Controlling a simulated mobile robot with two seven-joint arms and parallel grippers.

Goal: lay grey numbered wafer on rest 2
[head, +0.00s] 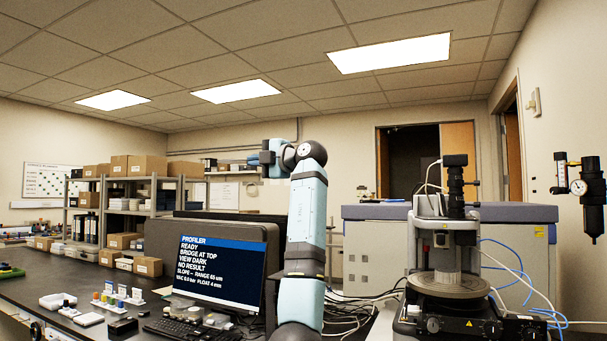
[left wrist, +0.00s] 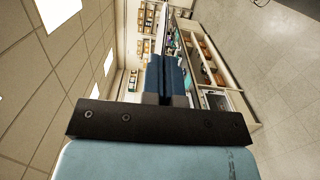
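I cannot make out a grey numbered wafer or a rest marked 2 in either view. The stylus profiler (head: 447,245) stands at the right in the head view, with a bare-looking round grey stage (head: 447,284) low on it. My left arm rises in the middle of the head view, and its gripper (head: 263,158) is held high above the bench, pointing left. In the left wrist view its two blue fingers (left wrist: 166,76) lie side by side with no clear gap and nothing seen between them. My right gripper is not in view.
A monitor (head: 222,275) reads "PROFILER READY, BRIDGE AT TOP". A keyboard (head: 183,330), a white tray (head: 58,301) and a holder with coloured pieces (head: 118,297) are on the dark bench. Boxes (head: 147,266) and shelves stand behind. Blue hoses (head: 520,272) hang right of the profiler.

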